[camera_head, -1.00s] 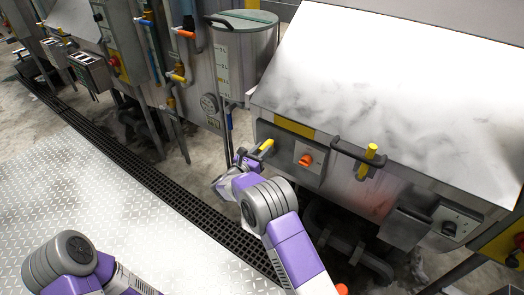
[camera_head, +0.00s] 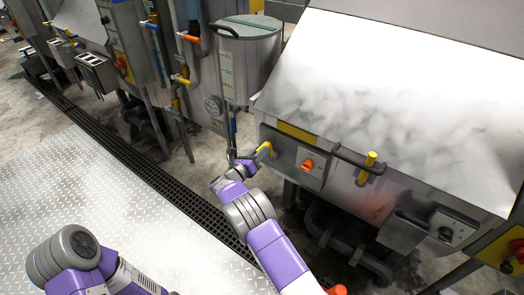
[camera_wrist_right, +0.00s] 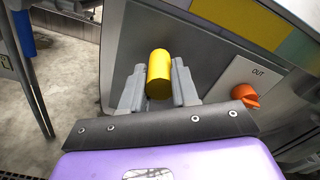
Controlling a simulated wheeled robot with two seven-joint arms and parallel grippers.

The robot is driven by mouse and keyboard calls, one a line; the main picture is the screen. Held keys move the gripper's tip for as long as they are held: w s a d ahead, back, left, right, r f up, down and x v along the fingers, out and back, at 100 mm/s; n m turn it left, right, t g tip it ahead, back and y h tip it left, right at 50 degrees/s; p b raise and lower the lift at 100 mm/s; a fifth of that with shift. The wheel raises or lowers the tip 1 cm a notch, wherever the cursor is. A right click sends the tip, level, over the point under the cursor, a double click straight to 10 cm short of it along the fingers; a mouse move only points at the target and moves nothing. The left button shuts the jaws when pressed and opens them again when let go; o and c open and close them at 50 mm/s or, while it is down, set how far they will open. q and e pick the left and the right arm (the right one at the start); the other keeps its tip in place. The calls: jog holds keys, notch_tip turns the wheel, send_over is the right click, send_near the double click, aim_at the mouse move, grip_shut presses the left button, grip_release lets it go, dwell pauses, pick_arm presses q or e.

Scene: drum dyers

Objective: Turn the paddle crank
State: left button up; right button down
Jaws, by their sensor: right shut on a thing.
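The paddle crank (camera_head: 264,149) has a yellow grip and sits on the left part of the steel machine's front panel, left of an orange knob (camera_head: 307,165). My right gripper (camera_head: 252,159) is at the crank, reaching up from below. In the right wrist view the yellow grip (camera_wrist_right: 158,74) stands between the two grey fingers (camera_wrist_right: 158,88), which are shut on it. The crank's arm behind the grip is mostly hidden there. My left arm shows at the bottom left of the head view; its gripper is out of the frame.
The machine's large sloping steel cover (camera_head: 400,85) rises above the panel. A dark bar with a yellow handle (camera_head: 368,167) sticks out right of the knob. A steel drum (camera_head: 250,60) stands behind left. Grating (camera_head: 150,175) and bare plate floor (camera_head: 80,190) lie in front.

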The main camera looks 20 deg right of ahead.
jog(key=shift+w+a+f+n, duration=0.35)
jog(key=shift+w+a+n, duration=0.15)
jog(key=shift+n, duration=0.6)
jog(key=c, duration=0.8)
grip_release()
jog(key=shift+c, duration=0.2)
jog(key=p+v, duration=0.1)
jog(key=v, duration=0.6)
jog(key=shift+s+p, duration=0.2)
jog(key=shift+p, duration=0.15)
jog(key=shift+a, duration=0.15)
